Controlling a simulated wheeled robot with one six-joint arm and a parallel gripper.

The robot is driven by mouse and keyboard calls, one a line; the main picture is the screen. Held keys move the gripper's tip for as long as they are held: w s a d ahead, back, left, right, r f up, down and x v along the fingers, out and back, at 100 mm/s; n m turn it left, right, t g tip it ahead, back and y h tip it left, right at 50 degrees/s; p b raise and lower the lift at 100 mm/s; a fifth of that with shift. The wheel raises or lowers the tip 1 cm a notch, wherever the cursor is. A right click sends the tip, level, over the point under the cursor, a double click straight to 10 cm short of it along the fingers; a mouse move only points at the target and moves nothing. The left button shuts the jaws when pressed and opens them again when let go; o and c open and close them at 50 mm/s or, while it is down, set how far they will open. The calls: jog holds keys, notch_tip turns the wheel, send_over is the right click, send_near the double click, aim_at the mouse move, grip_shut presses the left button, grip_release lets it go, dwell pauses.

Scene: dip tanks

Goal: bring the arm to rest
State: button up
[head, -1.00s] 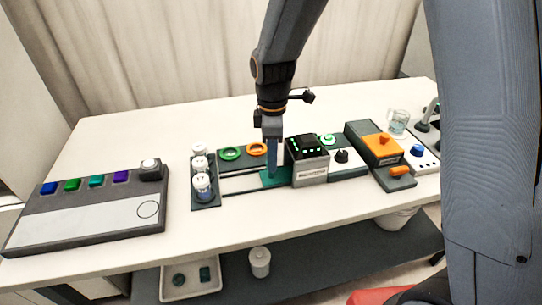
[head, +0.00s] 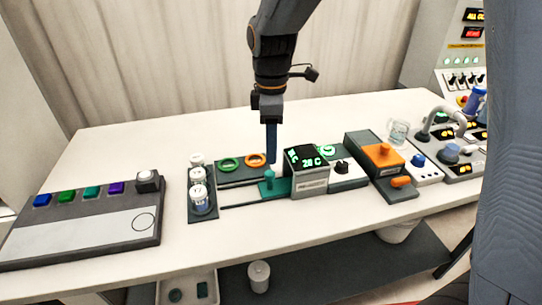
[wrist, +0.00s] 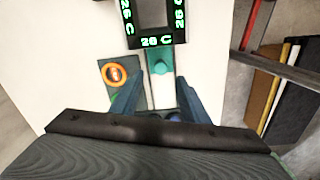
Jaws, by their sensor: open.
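My gripper (head: 271,160) points straight down over the middle of the white table. Its blue fingers are apart and empty; in the wrist view my gripper (wrist: 158,98) has a clear gap between the fingers.
An orange-topped unit (head: 381,157) and glass beaker (head: 398,132) are at right. The table's back is clear.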

jog(key=shift+r, duration=0.2)
jog(key=s+d+f+m, duration=0.2)
jog(key=s+d+m, duration=0.4)
jog(key=d+m, duration=0.2)
jog(key=s+d+f+m+t, duration=0.1)
jog(key=s+d+f+m, duration=0.2)
jog(key=s+d+m, duration=0.4)
jog(key=shift+d+f+m, duration=0.3)
jog(key=shift+d+m, duration=0.55)
jog(key=shift+m, duration=0.35)
